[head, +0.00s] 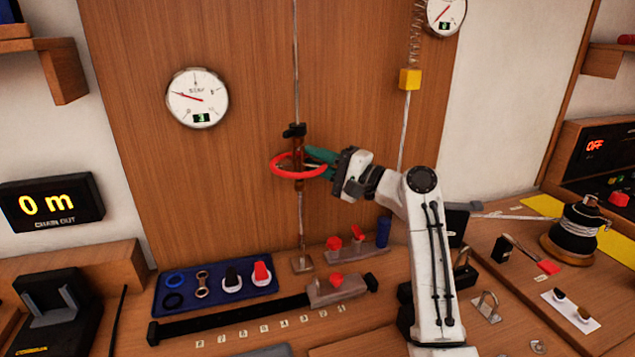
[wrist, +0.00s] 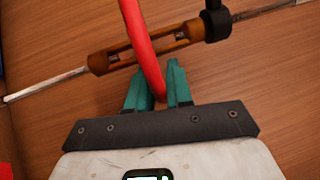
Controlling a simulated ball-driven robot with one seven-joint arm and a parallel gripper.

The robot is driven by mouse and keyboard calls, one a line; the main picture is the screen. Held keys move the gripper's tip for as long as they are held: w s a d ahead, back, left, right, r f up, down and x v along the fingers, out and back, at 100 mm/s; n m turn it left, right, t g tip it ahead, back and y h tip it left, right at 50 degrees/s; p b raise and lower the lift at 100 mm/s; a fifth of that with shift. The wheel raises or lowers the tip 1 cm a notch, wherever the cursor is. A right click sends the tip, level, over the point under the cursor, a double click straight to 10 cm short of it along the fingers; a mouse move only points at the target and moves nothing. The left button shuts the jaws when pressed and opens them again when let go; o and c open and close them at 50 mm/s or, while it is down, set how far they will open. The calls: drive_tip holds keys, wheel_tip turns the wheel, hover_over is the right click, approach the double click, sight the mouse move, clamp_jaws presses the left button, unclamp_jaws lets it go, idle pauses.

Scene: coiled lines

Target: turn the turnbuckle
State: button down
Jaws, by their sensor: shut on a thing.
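The turnbuckle (head: 299,185) hangs upright on a thin vertical line in front of the wooden panel. It has a bronze open-frame body and a red ring handle (head: 281,173) around it. In the wrist view, the turnbuckle body (wrist: 118,55) runs diagonally with the red ring (wrist: 142,45) crossing it. My gripper (head: 318,162) reaches in from the right. Its teal fingers, also in the wrist view (wrist: 159,92), are shut on the ring's rim, beside the turnbuckle body. A black collar (head: 294,131) sits at the turnbuckle's top.
A round gauge (head: 197,98) hangs on the panel to the left. Below stand a blue tray (head: 213,290) with small parts and a black rail (head: 235,318) with a slider. A yellow block (head: 410,79) hangs from a spring to the right. The panel around the ring is clear.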

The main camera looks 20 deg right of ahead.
drive_tip(key=shift+w+a+r+n+g+y+b, duration=0.1)
drive_tip(key=shift+w+n+g+y+b, duration=0.15)
drive_tip(key=shift+n+g+y+b, duration=0.8)
drive_tip(key=shift+w+a+f+n+g+y+b, duration=0.1)
drive_tip(key=shift+w+n+g+y+b, duration=0.2)
drive_tip(key=shift+n+g+y+b, duration=0.75)
drive_tip(key=shift+w+a+r+n+g+y+b, duration=0.1)
drive_tip(key=shift+w+n+g+y+b, duration=0.4)
drive_tip(key=shift+g, duration=1)
drive_tip(key=shift+s+a+r+n+g+b, duration=0.1)
drive_tip(key=shift+n+g+b, duration=0.3)
drive_tip(key=shift+g+b, duration=0.3)
drive_tip(key=c, duration=1.1)
unclamp_jaws()
drive_tip(key=shift+c, duration=0.2)
drive_tip(key=shift+d+f, duration=0.25)
drive_tip(key=shift+d, duration=0.05)
drive_tip(key=v, duration=1)
drive_tip(key=shift+b, duration=0.35)
drive_tip(key=shift+d, duration=0.1)
